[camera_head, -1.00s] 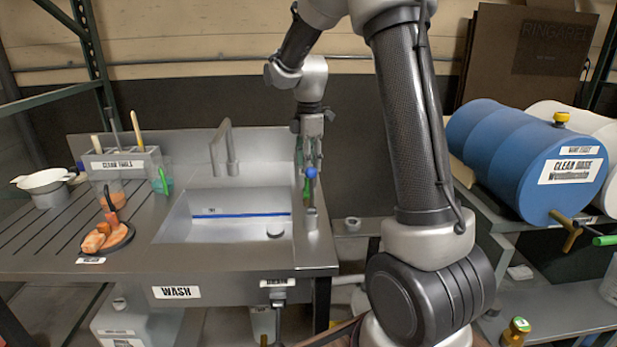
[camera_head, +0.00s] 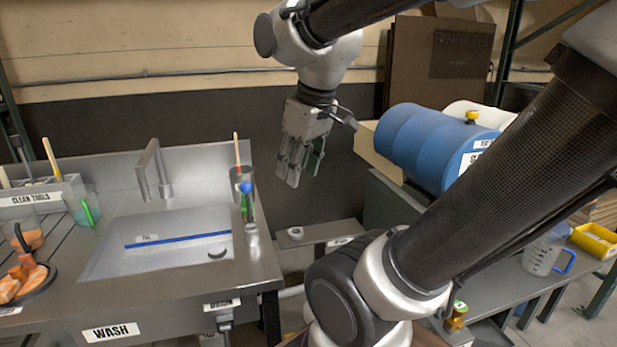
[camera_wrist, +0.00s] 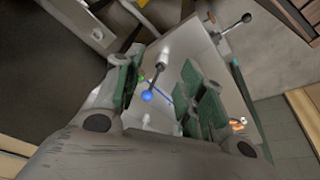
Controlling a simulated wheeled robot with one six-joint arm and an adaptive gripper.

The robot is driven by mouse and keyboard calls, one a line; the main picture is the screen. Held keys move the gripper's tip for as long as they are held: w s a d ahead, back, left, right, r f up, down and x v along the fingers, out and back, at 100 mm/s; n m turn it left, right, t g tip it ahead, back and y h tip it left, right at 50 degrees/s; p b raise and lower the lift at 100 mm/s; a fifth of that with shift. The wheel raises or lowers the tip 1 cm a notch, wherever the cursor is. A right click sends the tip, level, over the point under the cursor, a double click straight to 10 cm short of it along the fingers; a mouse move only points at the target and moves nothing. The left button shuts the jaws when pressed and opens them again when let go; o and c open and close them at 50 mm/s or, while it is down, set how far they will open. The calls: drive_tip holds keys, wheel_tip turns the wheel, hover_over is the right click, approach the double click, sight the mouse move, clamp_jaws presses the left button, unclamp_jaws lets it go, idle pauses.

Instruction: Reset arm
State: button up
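My gripper (camera_head: 302,172) hangs in the air to the right of the sink, with its fingers pointing down. In the wrist view my gripper (camera_wrist: 162,88) has its two green-padded fingers apart, with nothing held between them. My forearm and upper arm cross the right part of the head view.
A metal sink counter (camera_head: 256,270) is at left, with a cup (camera_head: 241,178) holding a wooden-handled tool. A blue drum (camera_head: 425,145) lies right of my gripper. A measuring jug (camera_head: 545,250) and a yellow tray (camera_head: 597,240) stand on a shelf at right.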

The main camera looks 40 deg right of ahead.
drive_tip(key=s, duration=0.1)
drive_tip(key=s+f+m, duration=0.1)
drive_tip(key=s+m, duration=0.1)
drive_tip(key=shift+s+f+t, duration=0.2)
drive_tip(key=shift+f+t, duration=0.1)
idle(0.9)
